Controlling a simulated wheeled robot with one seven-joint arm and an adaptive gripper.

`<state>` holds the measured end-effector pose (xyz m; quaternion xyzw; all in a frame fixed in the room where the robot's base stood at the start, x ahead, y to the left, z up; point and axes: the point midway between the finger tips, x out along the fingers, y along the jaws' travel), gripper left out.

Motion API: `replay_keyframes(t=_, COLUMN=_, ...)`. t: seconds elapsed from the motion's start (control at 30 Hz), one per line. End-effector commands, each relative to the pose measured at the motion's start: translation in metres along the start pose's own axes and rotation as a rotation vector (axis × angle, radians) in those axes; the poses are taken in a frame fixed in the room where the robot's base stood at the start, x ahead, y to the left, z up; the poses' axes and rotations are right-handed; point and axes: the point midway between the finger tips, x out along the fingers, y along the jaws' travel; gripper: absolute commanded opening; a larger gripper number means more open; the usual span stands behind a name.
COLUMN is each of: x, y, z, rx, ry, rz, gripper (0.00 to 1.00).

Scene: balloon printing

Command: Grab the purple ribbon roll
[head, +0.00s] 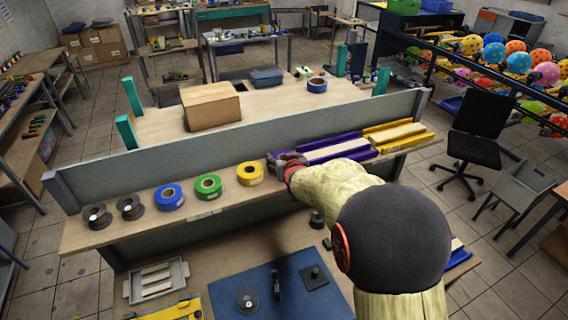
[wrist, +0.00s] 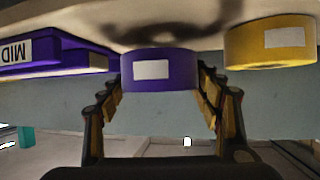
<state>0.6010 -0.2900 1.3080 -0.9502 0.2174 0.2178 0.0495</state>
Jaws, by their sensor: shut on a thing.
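The purple ribbon roll (wrist: 160,72) with a white label sits between the two fingers of my gripper (wrist: 162,95) in the wrist view, which looks upside down. The fingers are shut on its sides. In the head view the roll (head: 277,157) is mostly hidden by my gripper (head: 289,165), at the shelf between the yellow roll and the purple tray. I cannot tell whether the roll still touches the shelf.
The yellow roll (head: 249,173), green roll (head: 208,186) and blue roll (head: 169,196) stand left along the shelf (head: 225,207). A purple tray (head: 335,149) and a yellow tray (head: 397,134) lie right. A grey panel (head: 110,179) rises behind.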

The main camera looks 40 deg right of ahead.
Motion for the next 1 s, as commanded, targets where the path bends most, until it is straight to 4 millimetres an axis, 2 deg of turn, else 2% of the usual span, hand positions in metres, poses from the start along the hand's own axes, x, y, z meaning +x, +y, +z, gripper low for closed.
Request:
replay_keyframes(t=0.03, x=-0.005, y=0.0, z=-0.013, rx=0.0, ry=0.005, rz=0.0, gripper=0.37)
replay_keyframes(t=0.33, x=-0.076, y=-0.013, z=-0.044, rx=0.001, ry=0.006, rz=-0.001, gripper=0.37)
replay_keyframes(t=0.53, x=-0.126, y=-0.025, z=-0.044, rx=0.001, ry=0.0, rz=-0.002, gripper=0.37)
replay_keyframes(t=0.7, x=-0.148, y=-0.03, z=-0.043, rx=0.0, ry=0.0, rz=-0.002, gripper=0.37)
replay_keyframes(t=1.0, x=-0.167, y=-0.035, z=-0.039, rx=0.0, ry=0.001, rz=-0.001, gripper=0.37)
